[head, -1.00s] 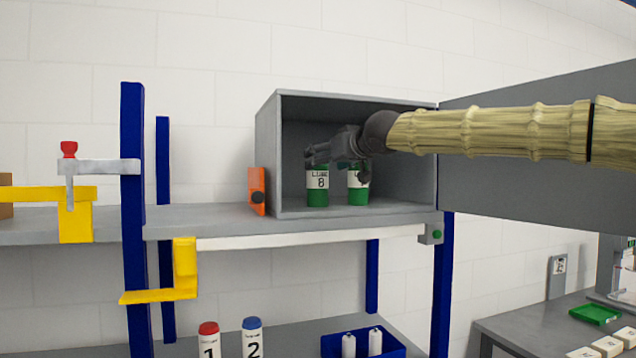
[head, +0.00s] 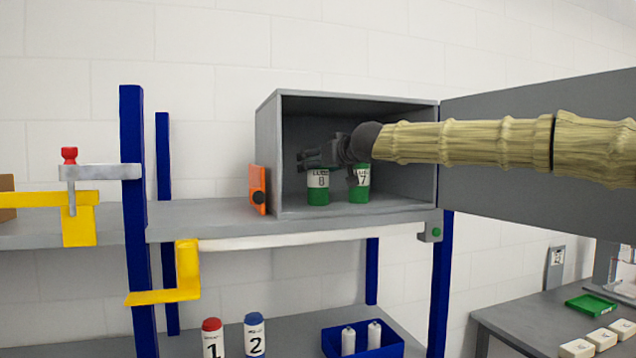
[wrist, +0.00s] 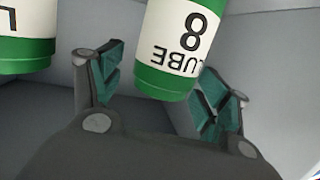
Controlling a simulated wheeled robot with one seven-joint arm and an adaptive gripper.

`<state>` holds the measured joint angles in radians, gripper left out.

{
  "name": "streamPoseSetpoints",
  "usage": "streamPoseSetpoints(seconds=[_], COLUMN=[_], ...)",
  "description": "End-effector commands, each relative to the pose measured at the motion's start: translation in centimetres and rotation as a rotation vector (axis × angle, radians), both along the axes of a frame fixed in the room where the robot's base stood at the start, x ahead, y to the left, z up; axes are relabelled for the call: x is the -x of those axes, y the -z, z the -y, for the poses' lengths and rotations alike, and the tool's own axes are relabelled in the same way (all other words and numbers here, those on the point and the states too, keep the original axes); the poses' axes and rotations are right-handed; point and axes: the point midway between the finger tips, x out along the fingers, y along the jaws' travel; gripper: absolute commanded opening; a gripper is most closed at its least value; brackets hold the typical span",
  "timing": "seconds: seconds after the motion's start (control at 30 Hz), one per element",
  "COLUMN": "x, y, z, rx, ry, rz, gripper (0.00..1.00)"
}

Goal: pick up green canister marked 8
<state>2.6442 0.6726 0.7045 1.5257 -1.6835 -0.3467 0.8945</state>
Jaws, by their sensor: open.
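The green canister marked 8 (head: 318,188) stands upright in the open grey cabinet, with a white label reading LUBE 8. In the wrist view the canister (wrist: 180,45) shows upside down, in line with the gap between the two teal-padded fingers. My gripper (head: 306,160) is open and empty, reaching in from the right at about the height of the canister's top, which it partly hides. In the wrist view my gripper (wrist: 160,85) has its fingers spread apart. A second green canister, marked 7 (head: 361,185), stands just right of canister 8.
The cabinet (head: 266,150) sits on the shelf (head: 200,218), its door (head: 500,185) swung open to the right, behind my arm. Canister 7 (wrist: 25,40) is close to the left finger in the wrist view.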

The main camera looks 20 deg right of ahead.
Motion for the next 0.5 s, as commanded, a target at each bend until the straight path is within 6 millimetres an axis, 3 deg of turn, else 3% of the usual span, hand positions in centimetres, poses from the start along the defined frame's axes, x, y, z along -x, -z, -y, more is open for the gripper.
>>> streamPoseSetpoints(seconds=[0.07, 0.43, 0.5], x=[0.01, 0.02, 0.03], y=[0.01, 0.02, -0.05], z=[0.02, 0.02, 0.02], rx=[0.0, 0.0, 0.0], ry=[0.0, 0.0, 0.0], rz=[0.0, 0.0, 0.0], gripper=[0.72, 0.05, 0.04])
